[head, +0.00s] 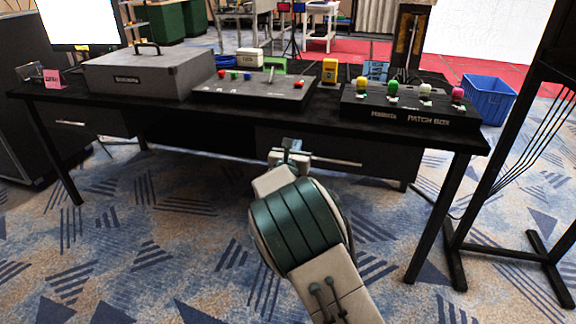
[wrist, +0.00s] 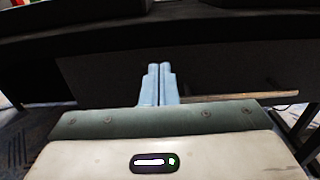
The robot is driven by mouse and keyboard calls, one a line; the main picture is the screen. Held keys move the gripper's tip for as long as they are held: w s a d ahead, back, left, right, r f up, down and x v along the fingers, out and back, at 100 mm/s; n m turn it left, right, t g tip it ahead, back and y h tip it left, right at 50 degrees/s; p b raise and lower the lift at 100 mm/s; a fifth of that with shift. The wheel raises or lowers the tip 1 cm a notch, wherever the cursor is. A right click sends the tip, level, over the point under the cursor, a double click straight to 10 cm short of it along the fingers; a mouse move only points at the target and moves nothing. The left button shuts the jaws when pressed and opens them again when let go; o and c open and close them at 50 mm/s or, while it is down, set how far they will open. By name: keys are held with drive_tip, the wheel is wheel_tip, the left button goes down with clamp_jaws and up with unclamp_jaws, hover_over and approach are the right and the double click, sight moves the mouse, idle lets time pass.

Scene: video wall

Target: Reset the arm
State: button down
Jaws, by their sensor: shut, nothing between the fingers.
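My gripper (head: 291,146) is in front of the black desk (head: 230,116), below the level of its top. In the wrist view my gripper (wrist: 159,68) shows its two pale blue fingers side by side, closed together with nothing between them. Behind the fingers is the dark drawer front (wrist: 225,78) with a long metal handle (wrist: 240,96). The fingers appear left of most of the handle in the wrist view. I cannot tell whether they touch the drawer front.
On the desk stand a grey case (head: 150,74), a control panel with a lever (head: 253,86), a yellow object (head: 329,71) and a patch box with coloured knobs (head: 410,105). A blue bin (head: 487,100) and a black rack (head: 520,150) stand right. Carpet (head: 150,240) at left front is clear.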

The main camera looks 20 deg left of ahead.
drive_tip(key=s+d+p, duration=0.1)
drive_tip(key=s+p, duration=0.1)
drive_tip(key=s, duration=0.7)
drive_tip(key=w+d+r+m+g+h+p, duration=0.1)
drive_tip(key=d+r+m+h+p, duration=0.3)
drive_tip(key=d, duration=0.5)
drive_tip(key=w+d+r+m+g+h+p, duration=0.1)
drive_tip(key=d+r+m+g+h+p, duration=0.15)
drive_tip(key=d+r+m, duration=0.5)
drive_tip(key=s+d+r+m+g+h+p, duration=0.2)
drive_tip(key=s+d+r+m+p, duration=0.15)
drive_tip(key=d, duration=0.55)
drive_tip(key=s+d+r+m+g+h+p, duration=0.2)
drive_tip(key=d+m+g+p, duration=0.15)
drive_tip(key=d, duration=0.45)
drive_tip(key=s+d+r+m+g+y+p, duration=0.3)
drive_tip(key=s+d+r+m+g+p, duration=0.35)
drive_tip(key=s+d+m, duration=0.5)
drive_tip(key=s+a+r+m+y+p, duration=0.1)
drive_tip(key=s+r+m+y+p, duration=0.1)
drive_tip(key=s, duration=0.5)
drive_tip(key=s+a+r+m+y+p, duration=0.2)
drive_tip(key=s+r+m+y+p, duration=0.1)
drive_tip(key=s+r+m+p, duration=0.2)
drive_tip(key=s+r+p, duration=0.1)
drive_tip(key=s+p, duration=0.1)
drive_tip(key=shift+s+a+r+m+p, duration=0.15)
drive_tip(key=shift+s+r+m+p, duration=0.15)
drive_tip(key=shift+s+r, duration=0.05)
drive_tip(key=shift+t, duration=0.25)
